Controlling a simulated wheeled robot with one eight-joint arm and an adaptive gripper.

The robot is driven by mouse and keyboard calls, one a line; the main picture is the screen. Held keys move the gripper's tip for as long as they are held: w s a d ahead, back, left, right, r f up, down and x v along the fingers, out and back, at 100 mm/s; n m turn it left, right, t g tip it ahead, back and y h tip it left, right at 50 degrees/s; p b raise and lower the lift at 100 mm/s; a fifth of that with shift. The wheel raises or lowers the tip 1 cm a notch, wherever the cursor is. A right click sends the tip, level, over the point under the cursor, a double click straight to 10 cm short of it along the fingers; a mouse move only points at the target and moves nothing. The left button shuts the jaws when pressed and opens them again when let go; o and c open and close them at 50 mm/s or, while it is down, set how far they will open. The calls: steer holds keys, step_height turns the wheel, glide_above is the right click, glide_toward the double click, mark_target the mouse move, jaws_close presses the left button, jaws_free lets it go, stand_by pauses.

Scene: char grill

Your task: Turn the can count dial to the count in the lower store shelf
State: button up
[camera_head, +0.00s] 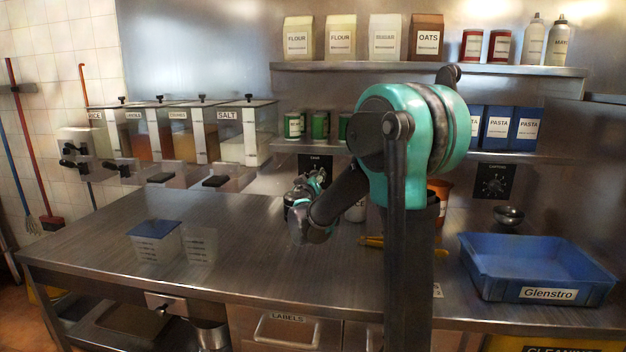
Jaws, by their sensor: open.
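The can count dial (316,160) is a black plate on the back wall under the lower shelf; its knob and most of its face are hidden by my gripper. My gripper (315,182) is open and in front of that dial; whether it touches the knob cannot be told. The lower store shelf (285,146) holds green cans on its left: one can (294,126), a second can (319,126) and a third can (344,126) show. My arm hides the shelf's middle, so more cans may stand behind it.
Blue pasta boxes (498,128) stand on the lower shelf's right. A second dial (493,182), labelled for cartons, is below them. The counter's left-centre is clear.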

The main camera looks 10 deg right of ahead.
steer(key=v, duration=1.2)
